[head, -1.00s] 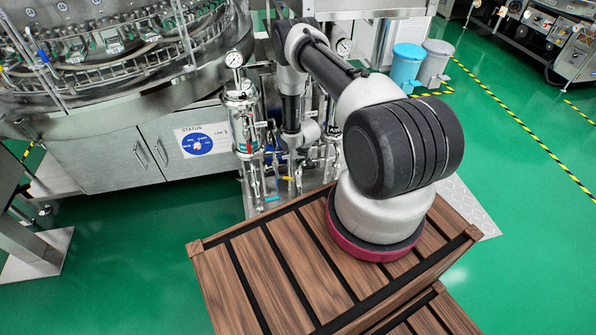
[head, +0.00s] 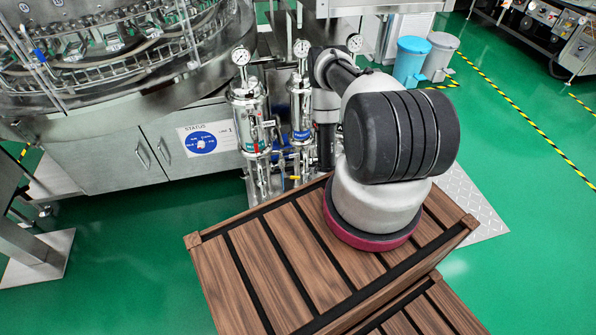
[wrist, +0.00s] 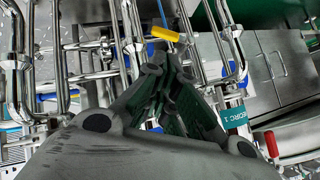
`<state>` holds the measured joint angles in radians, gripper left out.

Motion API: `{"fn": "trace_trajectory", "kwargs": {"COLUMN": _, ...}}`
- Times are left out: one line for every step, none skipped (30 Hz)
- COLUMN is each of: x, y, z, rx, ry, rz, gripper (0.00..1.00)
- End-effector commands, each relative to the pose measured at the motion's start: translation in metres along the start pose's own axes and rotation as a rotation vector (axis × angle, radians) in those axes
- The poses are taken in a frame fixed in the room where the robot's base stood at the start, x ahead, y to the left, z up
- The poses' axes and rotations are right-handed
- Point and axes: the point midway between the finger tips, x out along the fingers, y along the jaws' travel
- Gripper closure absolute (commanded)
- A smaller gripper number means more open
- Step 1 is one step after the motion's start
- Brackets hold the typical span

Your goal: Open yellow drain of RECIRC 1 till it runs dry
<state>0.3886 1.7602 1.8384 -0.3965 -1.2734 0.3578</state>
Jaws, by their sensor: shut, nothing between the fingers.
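A yellow valve handle (wrist: 164,32) shows in the wrist view on the pipework, just past my fingertips and lying crosswise. My gripper (wrist: 166,62) is shut and empty, with its tips close to the handle; I cannot tell whether they touch it. A teal label reading RECIRC 1 (wrist: 236,117) is right of the fingers on a steel housing. In the head view, the left steel filter housing (head: 246,110) has a teal label and a gauge on top. A small yellow handle (head: 294,177) shows low among the pipes. My gripper is hidden there behind my arm. Any liquid flow cannot be made out.
A second housing (head: 301,105) stands close beside the first. A red handle (wrist: 271,143) and several steel pipes crowd the fingers. The wooden slatted platform (head: 225,280) is in front. Blue and grey bins (head: 410,62) stand behind right. Green floor is open at right.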

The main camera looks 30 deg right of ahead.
Motion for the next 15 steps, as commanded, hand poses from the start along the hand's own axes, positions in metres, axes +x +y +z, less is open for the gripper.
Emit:
{"fn": "trace_trajectory", "kwargs": {"x": 0.003, "y": -0.001, "z": -0.003, "rx": -0.003, "ry": 0.011, "rz": -0.005, "gripper": 1.0}}
{"fn": "trace_trajectory", "kwargs": {"x": 0.005, "y": -0.001, "z": -0.004, "rx": -0.004, "ry": 0.014, "rz": -0.006, "gripper": 1.0}}
{"fn": "trace_trajectory", "kwargs": {"x": 0.009, "y": -0.002, "z": -0.004, "rx": -0.006, "ry": 0.016, "rz": -0.007, "gripper": 1.0}}
{"fn": "trace_trajectory", "kwargs": {"x": 0.012, "y": -0.002, "z": -0.004, "rx": -0.007, "ry": 0.015, "rz": -0.007, "gripper": 1.0}}
{"fn": "trace_trajectory", "kwargs": {"x": 0.017, "y": -0.002, "z": -0.004, "rx": -0.007, "ry": 0.016, "rz": -0.008, "gripper": 1.0}}
{"fn": "trace_trajectory", "kwargs": {"x": 0.024, "y": -0.002, "z": -0.004, "rx": -0.007, "ry": 0.014, "rz": -0.008, "gripper": 1.0}}
{"fn": "trace_trajectory", "kwargs": {"x": 0.029, "y": -0.002, "z": -0.004, "rx": -0.007, "ry": 0.014, "rz": -0.008, "gripper": 1.0}}
{"fn": "trace_trajectory", "kwargs": {"x": 0.035, "y": -0.002, "z": -0.004, "rx": -0.007, "ry": 0.014, "rz": -0.008, "gripper": 1.0}}
{"fn": "trace_trajectory", "kwargs": {"x": 0.043, "y": -0.002, "z": -0.004, "rx": -0.008, "ry": 0.014, "rz": -0.008, "gripper": 1.0}}
{"fn": "trace_trajectory", "kwargs": {"x": 0.048, "y": -0.002, "z": -0.004, "rx": -0.007, "ry": 0.014, "rz": -0.008, "gripper": 1.0}}
{"fn": "trace_trajectory", "kwargs": {"x": 0.054, "y": -0.003, "z": -0.004, "rx": -0.007, "ry": 0.015, "rz": -0.007, "gripper": 1.0}}
{"fn": "trace_trajectory", "kwargs": {"x": 0.061, "y": -0.002, "z": -0.004, "rx": -0.007, "ry": 0.014, "rz": -0.006, "gripper": 1.0}}
{"fn": "trace_trajectory", "kwargs": {"x": 0.066, "y": -0.002, "z": -0.004, "rx": -0.007, "ry": 0.015, "rz": -0.007, "gripper": 1.0}}
{"fn": "trace_trajectory", "kwargs": {"x": 0.071, "y": -0.002, "z": -0.004, "rx": -0.006, "ry": 0.014, "rz": -0.007, "gripper": 1.0}}
{"fn": "trace_trajectory", "kwargs": {"x": 0.077, "y": -0.002, "z": -0.004, "rx": -0.006, "ry": 0.013, "rz": -0.007, "gripper": 1.0}}
